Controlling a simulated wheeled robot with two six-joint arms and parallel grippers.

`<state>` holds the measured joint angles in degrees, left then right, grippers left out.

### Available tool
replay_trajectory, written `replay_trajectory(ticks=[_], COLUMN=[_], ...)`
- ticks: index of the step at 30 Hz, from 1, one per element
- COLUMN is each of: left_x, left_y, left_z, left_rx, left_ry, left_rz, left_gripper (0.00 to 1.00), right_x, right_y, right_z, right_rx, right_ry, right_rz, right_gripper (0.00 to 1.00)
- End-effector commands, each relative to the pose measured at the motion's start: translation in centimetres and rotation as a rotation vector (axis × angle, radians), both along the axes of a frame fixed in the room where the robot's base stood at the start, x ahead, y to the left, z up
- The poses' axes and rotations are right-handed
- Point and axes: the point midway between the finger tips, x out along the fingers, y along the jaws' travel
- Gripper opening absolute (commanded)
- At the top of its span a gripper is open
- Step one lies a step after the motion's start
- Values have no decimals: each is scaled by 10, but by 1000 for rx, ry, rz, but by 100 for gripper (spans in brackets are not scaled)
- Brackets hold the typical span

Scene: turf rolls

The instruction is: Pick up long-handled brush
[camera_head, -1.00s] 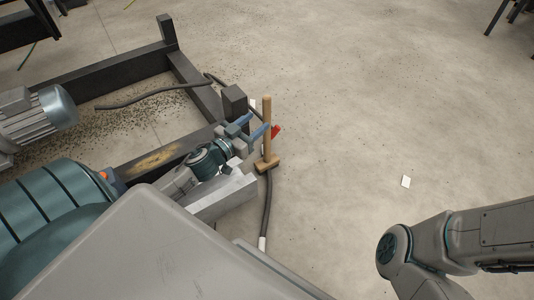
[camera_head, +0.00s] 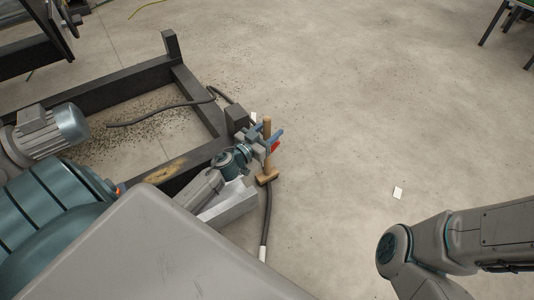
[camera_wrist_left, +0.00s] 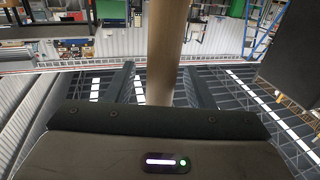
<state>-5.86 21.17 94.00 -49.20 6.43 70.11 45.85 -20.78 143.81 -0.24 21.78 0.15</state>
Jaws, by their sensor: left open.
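The long-handled brush (camera_head: 267,125) stands upright in the head view, its wooden handle pointing up and its block-shaped head low down at the floor. My left gripper (camera_head: 266,137) is open, with its blue fingers at the upper part of the handle, one on either side. In the left wrist view the brush handle (camera_wrist_left: 167,50) rises between the two dark fingers (camera_wrist_left: 158,88), with a gap on the left; contact on the right cannot be told. My right gripper is out of view.
A dark steel frame (camera_head: 110,82) with a grey motor (camera_head: 55,130) stands at the left. A black cable (camera_head: 267,215) runs on the floor beside the brush. A white card (camera_head: 398,193) lies to the right. The floor there is mostly clear.

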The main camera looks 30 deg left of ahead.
Motion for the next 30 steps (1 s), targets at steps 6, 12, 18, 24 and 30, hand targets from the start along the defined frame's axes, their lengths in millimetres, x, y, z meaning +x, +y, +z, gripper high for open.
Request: replay_trajectory(ticks=[6,12,18,24,30], left_x=[11,10,10,10,10], left_y=[-2,-1,-1,-2,-2], left_z=[-1,-1,-1,0,3], left_rx=[-1,-1,-1,-1,-1], left_ry=[2,1,1,0,0], left_rz=[0,0,0,0,0], left_gripper=[48,40,1,0,0], right_x=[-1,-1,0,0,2], right_y=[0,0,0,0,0], right_z=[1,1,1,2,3], right_rx=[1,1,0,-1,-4], right_ry=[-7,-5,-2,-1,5], right_rz=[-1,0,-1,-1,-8], right_gripper=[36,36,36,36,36])
